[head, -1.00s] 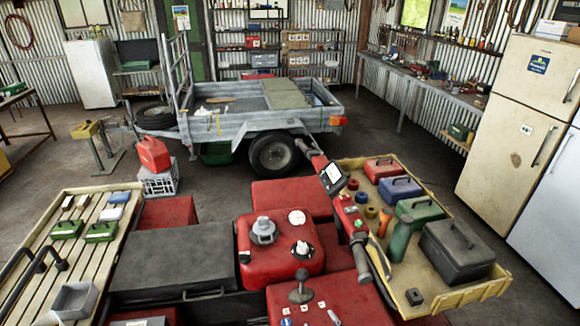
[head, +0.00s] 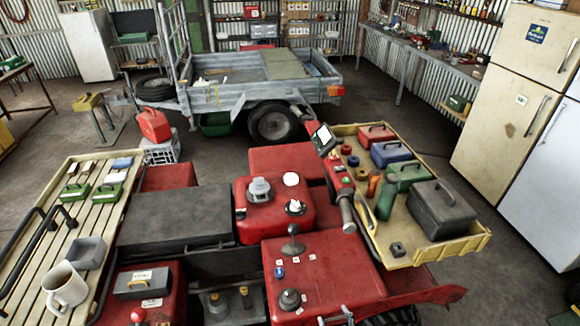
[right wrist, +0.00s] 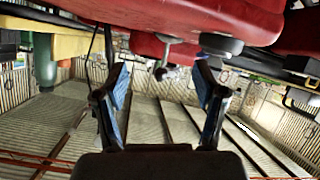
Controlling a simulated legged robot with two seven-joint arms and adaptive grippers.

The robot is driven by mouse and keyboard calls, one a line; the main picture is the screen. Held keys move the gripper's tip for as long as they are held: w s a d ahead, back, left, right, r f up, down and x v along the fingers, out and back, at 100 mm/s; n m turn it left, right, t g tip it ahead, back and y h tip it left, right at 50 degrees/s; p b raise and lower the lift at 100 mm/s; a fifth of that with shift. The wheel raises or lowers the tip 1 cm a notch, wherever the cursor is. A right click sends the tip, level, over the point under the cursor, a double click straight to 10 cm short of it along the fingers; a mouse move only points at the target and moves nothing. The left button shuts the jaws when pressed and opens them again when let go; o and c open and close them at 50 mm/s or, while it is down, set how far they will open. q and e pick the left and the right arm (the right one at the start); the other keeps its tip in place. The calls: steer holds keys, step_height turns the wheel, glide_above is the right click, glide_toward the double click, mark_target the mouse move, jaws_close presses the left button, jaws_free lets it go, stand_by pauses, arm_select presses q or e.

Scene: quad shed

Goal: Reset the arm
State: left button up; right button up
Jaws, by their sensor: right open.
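My right gripper (right wrist: 163,80) shows in the right wrist view. Red bodywork (right wrist: 225,18) fills the top of that view, and ribbed metal sheeting lies beyond the fingers. My left gripper is in neither view.
The red quad (head: 320,275) fills the front. Its slatted rack (head: 32,245) holds a mug (head: 66,288) and a grey tray. A yellow tray (head: 440,248) carries a dark toolbox (head: 442,208).

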steer(key=s+d+f+m+g+h, duration=0.1)
steer(key=s+d+f+g, duration=0.15)
steer(key=s, duration=0.45)
steer(key=s+d+f+m+g+h, duration=0.1)
steer(key=s+d+f+m+g, duration=0.2)
steer(key=s, duration=0.4)
steer(key=s+d+f+g+h, duration=0.1)
steer(key=s+d+g, duration=0.25)
steer(key=s, duration=0.35)
step_height(320, 180, down, 26)
steer(key=s+g, duration=0.1)
steer(key=s, duration=0.1)
steer(key=s+d+f+g, duration=0.1)
steer(key=s+d+f, duration=0.1)
steer(key=s+f, duration=1.4)
steer(key=shift+s+d+f+n+g, duration=0.2)
steer(key=shift+s+n+g, duration=0.1)
steer(key=shift+s, duration=0.45)
